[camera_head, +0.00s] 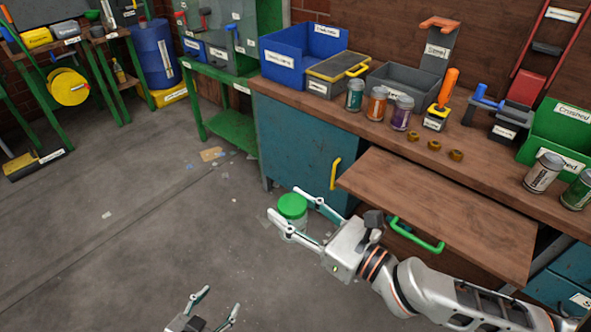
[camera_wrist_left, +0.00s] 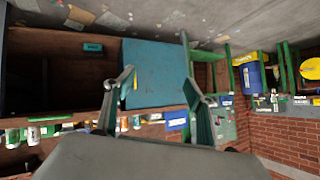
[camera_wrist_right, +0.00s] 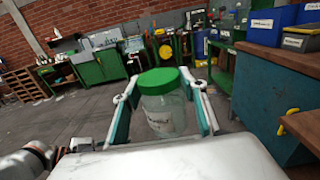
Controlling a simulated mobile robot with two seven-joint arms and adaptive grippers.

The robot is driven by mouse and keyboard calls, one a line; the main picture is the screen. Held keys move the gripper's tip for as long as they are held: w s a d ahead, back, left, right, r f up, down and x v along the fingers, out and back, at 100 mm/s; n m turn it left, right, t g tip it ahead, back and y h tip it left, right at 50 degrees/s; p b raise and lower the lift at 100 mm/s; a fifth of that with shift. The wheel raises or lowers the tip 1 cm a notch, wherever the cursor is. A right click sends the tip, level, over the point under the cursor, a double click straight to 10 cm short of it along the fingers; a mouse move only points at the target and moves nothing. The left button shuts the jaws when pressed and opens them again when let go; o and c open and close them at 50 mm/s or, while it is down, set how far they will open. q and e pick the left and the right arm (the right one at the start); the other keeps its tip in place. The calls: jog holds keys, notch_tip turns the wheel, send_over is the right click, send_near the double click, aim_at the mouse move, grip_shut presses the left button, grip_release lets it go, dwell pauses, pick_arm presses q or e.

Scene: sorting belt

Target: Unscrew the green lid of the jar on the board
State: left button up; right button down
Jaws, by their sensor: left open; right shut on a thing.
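A clear jar (camera_wrist_right: 165,114) with a green lid (camera_wrist_right: 158,81) and a white label stands between the fingers of my right gripper (camera_wrist_right: 162,97). The lid sits on the jar and rises above the fingers. In the head view the green lid (camera_head: 292,205) shows in front of the workbench, left of the pull-out board (camera_head: 450,212) and off it. My right gripper is shut on the jar, which is held upright or nearly so. My left gripper (camera_head: 221,300) is open and empty at the bottom edge of the head view, away from the jar.
The board has a green handle (camera_head: 416,236) and looks bare. The bench holds several jars, brass nuts (camera_head: 434,146), a grey bin (camera_head: 404,84), a blue bin (camera_head: 304,53) and a green bin (camera_head: 560,135). A blue cabinet (camera_head: 300,145) stands behind the jar. The floor at left is open.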

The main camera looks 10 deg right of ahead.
pick_arm(q)
jog(key=w+d+r+m+g+h, duration=0.2)
jog(key=w+d+r+m+g, duration=0.1)
jog(key=w+d+r+m, duration=0.55)
jog(key=w+d+r+m+g+h, duration=0.1)
jog(key=w+d+r+m+g, duration=0.1)
jog(key=w+d+r+m, duration=0.7)
notch_tip(320, 180, up, 22)
jog(key=m+g+y, duration=0.5)
jog(key=m+y, duration=0.2)
jog(key=m, duration=1.7)
send_over(294, 204)
jog(key=shift+w+d+f, duration=0.2)
jog(key=shift+w+d, duration=0.05)
jog(key=shift+d, duration=0.05)
jog(key=shift+s+a+r+m, duration=0.25)
jog(key=shift+r+m, duration=0.1)
jog(key=shift+m, duration=0.1)
jog(key=shift+f, duration=3.9)
